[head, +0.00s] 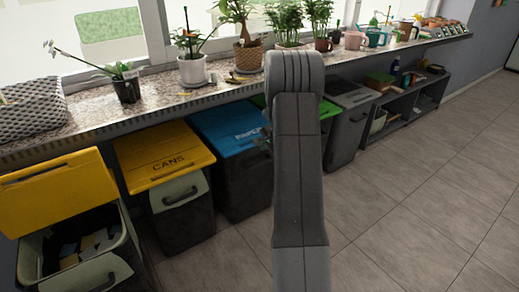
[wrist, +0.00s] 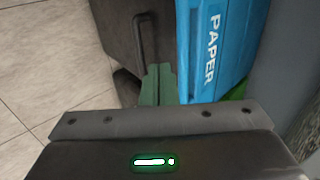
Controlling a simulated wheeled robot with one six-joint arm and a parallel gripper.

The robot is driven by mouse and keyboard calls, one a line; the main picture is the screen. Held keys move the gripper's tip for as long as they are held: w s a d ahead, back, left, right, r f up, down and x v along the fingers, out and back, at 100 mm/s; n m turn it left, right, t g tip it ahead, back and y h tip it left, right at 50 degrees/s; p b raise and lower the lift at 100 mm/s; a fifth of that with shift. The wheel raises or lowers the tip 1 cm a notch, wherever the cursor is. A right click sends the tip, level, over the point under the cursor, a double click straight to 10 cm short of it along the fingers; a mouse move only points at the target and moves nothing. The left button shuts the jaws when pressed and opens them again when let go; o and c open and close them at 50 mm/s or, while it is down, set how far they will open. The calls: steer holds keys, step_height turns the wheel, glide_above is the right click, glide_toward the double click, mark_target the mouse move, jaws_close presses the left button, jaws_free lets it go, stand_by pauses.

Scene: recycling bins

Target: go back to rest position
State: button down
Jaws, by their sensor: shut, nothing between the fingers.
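My gripper (wrist: 158,74) shows in the wrist view as two green fingers pressed together with nothing between them. It is in front of the paper bin, whose blue lid (wrist: 212,50) reads PAPER and whose dark body (wrist: 118,35) has a handle. I cannot tell how far the fingers are from the bin. In the head view my grey arm stands upright across the middle, and the gripper is mostly hidden behind it. The blue-lidded paper bin (head: 220,126) is just left of the arm there.
The cans bin (head: 160,150) has its yellow lid shut. At the far left, a bin with its yellow lid (head: 60,190) raised holds flat scraps. A grey-lidded bin (head: 350,95) and low shelf (head: 410,105) stand right. Plants line the stone sill (head: 90,110). Floor at right is clear.

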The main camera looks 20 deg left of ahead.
steer(key=p+v, duration=0.1)
steer(key=v, duration=0.5)
steer(key=shift+d, duration=0.15)
steer(key=shift+s, duration=0.1)
